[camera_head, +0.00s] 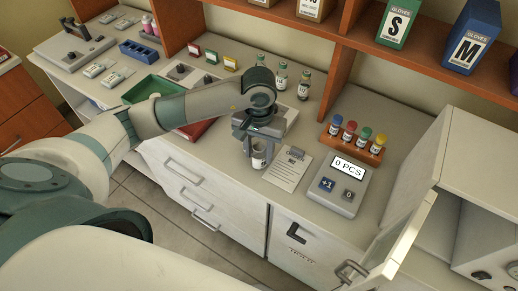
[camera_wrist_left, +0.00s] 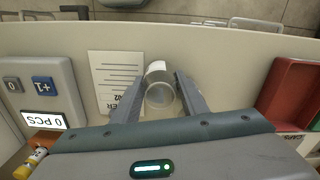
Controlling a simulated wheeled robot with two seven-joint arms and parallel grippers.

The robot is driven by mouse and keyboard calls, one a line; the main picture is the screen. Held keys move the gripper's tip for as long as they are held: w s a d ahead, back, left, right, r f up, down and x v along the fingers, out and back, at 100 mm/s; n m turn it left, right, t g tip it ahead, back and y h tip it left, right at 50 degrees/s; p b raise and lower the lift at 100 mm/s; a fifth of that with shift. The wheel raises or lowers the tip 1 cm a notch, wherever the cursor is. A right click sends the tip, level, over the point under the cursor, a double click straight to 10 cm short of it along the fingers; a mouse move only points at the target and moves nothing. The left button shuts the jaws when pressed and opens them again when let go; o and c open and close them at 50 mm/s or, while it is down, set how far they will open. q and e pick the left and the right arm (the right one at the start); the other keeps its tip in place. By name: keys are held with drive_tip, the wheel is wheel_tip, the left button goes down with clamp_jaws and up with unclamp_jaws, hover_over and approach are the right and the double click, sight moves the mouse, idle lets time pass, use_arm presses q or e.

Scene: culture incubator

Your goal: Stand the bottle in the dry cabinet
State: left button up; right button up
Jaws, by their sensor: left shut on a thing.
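My left gripper (camera_head: 258,138) is shut on a small clear bottle (camera_head: 259,155) with a pale label, near the front edge of the counter. In the left wrist view the bottle (camera_wrist_left: 160,88) is between the two fingers, its round end towards the camera. I cannot tell whether its base touches the counter. A white cabinet (camera_head: 482,165), seemingly the dry cabinet, stands at the right. Its door (camera_head: 405,235) is open, and only part of the inside shows. My right gripper is not in view.
A paper sheet (camera_head: 289,168) and a counter device reading 0 PCS (camera_head: 339,184) lie between bottle and cabinet. Behind them is a wooden rack (camera_head: 352,147) of colour-capped vials. Several vials (camera_head: 304,84) stand behind the gripper. A green tray (camera_head: 152,88) is at the left.

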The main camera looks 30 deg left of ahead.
use_arm(q)
drive_tip(key=shift+f+b, duration=0.2)
drive_tip(key=shift+b, duration=0.1)
drive_tip(key=o, duration=1)
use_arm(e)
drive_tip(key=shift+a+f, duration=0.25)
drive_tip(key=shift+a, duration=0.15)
use_arm(q)
drive_tip(key=shift+r, duration=0.1)
